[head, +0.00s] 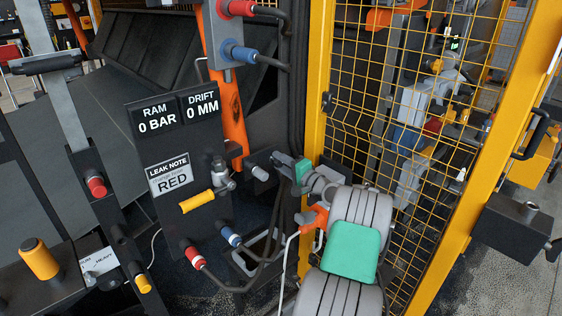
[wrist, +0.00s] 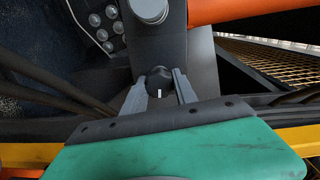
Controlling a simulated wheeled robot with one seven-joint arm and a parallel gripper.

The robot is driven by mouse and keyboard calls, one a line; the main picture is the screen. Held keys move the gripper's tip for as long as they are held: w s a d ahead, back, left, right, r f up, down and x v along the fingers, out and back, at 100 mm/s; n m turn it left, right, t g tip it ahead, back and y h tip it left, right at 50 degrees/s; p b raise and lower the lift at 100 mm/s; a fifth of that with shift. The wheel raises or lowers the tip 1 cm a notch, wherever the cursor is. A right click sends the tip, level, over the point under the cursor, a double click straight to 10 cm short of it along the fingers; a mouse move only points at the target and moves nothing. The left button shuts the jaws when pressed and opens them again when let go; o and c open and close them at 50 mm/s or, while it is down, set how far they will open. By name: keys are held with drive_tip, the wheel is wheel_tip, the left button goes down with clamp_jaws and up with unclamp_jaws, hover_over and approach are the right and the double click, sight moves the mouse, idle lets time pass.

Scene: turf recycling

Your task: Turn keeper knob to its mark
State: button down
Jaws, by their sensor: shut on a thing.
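The keeper knob (wrist: 160,78) is small, dark and round, with a short white line on its face at the edge nearest my gripper. It sits on a dark block in the wrist view. My gripper (head: 281,164) is shut on the knob, with one grey finger on each side of it. In the head view the gripper reaches left to the dark bracket beside the panel, and the fingers hide the knob. I cannot make out a separate mark on the block around the knob.
A pale cylindrical pin (head: 260,173) sticks out near the gripper; it also shows in the wrist view (wrist: 150,9). A panel (head: 150,120) with a yellow-handled valve (head: 197,201) and hoses stands left. A yellow mesh fence (head: 318,90) stands close behind my arm.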

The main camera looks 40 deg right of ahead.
idle(0.3)
drive_tip(key=c, duration=1)
unclamp_jaws()
drive_tip(key=shift+o, duration=0.2)
drive_tip(key=s, duration=0.7)
drive_tip(key=shift+s, duration=0.4)
drive_tip(key=shift+s+d, duration=0.1)
drive_tip(key=shift+d, duration=0.05)
